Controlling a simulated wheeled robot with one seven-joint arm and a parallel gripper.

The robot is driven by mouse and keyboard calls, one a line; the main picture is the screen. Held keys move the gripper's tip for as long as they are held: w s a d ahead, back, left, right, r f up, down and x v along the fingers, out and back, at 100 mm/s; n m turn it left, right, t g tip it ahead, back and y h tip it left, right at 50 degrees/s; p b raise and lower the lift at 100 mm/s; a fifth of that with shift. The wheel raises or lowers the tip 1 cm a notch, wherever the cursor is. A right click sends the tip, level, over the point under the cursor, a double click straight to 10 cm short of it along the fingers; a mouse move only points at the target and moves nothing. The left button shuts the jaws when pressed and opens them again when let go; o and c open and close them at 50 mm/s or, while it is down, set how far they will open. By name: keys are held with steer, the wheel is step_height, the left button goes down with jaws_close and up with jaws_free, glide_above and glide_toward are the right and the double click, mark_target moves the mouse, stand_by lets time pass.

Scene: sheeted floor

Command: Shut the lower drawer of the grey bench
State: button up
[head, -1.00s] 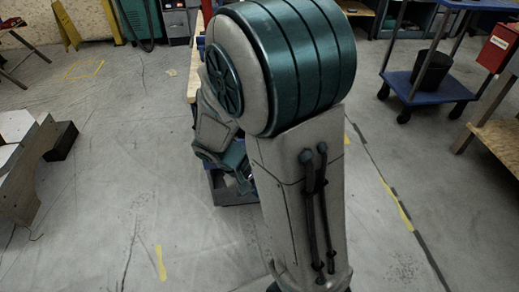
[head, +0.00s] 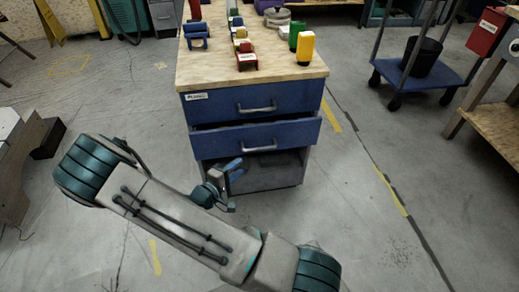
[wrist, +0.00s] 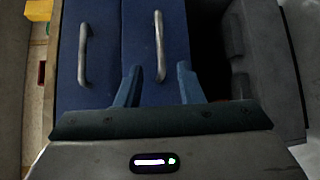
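The grey bench (head: 300,165) has two blue drawers under a wooden top. The upper drawer (head: 225,106) looks flush with the bench. The lower drawer (head: 222,143) stands out a little past it, with a dark gap above its front. In the wrist view, the picture is turned sideways: the upper drawer (wrist: 101,50) is at left, and the lower drawer (wrist: 140,45) with its upright handle (wrist: 160,45) is in the middle. My gripper (head: 236,171) is low in front of the bench. In the wrist view, its fingers (wrist: 158,82) are apart, with empty space between them, near the lower drawer's handle.
Below the drawers is an open dark compartment (head: 255,176). Several coloured things stand on the bench top, including a yellow and white one (head: 306,48). A blue cart (head: 450,77) with a black bin is at right. The floor right of the bench is clear.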

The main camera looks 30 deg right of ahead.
mark_target(260, 148)
steer(key=b+x, duration=0.3)
steer(key=x, duration=1)
steer(key=shift+w+d, duration=0.2)
steer(key=shift+d, duration=0.05)
